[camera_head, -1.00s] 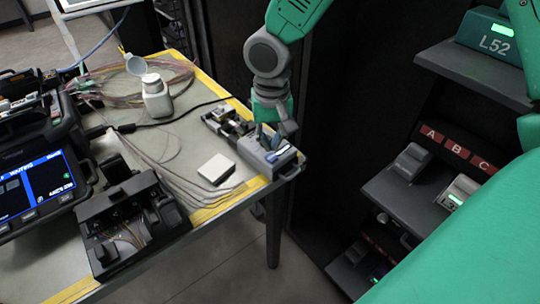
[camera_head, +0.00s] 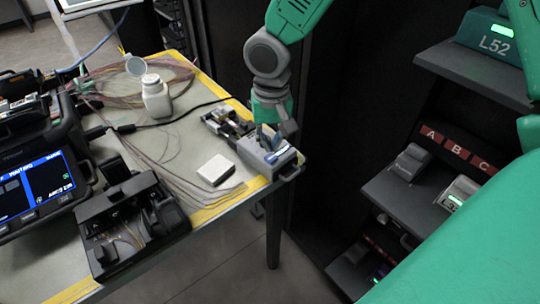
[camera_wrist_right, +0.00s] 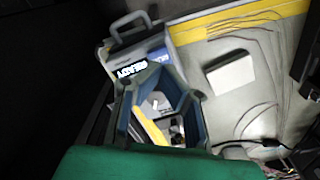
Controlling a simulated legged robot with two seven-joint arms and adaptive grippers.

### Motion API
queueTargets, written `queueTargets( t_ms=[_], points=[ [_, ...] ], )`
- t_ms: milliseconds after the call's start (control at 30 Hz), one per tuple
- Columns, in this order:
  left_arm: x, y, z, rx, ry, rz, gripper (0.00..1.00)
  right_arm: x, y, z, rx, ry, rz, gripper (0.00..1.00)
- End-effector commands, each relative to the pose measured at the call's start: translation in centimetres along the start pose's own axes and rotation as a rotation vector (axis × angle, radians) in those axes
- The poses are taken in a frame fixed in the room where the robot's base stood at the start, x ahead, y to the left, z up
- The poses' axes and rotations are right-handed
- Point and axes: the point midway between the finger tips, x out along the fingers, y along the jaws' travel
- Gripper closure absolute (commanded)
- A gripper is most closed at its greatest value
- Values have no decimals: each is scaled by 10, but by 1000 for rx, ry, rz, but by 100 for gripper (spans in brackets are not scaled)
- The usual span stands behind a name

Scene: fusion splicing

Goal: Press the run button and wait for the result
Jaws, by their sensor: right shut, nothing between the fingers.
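A grey box-shaped device (camera_head: 256,158) stands at the right corner of the table. In the right wrist view its dark display (camera_wrist_right: 131,69) reads READY upside down, beside a blue patch (camera_wrist_right: 160,57) with small light lettering. My right gripper (camera_head: 270,145) points down over this device, shut and empty. Its blue-grey fingers (camera_wrist_right: 150,76) show close to the display and blue patch; I cannot tell whether they touch. My left gripper is not in view.
A white bottle (camera_head: 156,98) with an open lid, a white square block (camera_head: 215,169) and thin fibres lie on the yellow-edged table (camera_head: 190,142). A black open-topped unit (camera_head: 130,225) sits in front. Dark shelves (camera_head: 385,195) stand to the right.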

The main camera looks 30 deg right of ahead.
Motion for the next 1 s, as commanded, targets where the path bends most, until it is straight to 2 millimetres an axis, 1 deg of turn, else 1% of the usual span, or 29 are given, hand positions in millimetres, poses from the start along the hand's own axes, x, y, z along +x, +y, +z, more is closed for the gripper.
queueTargets(
  t_ms=[1000],
  points=[
    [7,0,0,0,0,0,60,20,0,0,0,0,1,100]
  ],
)
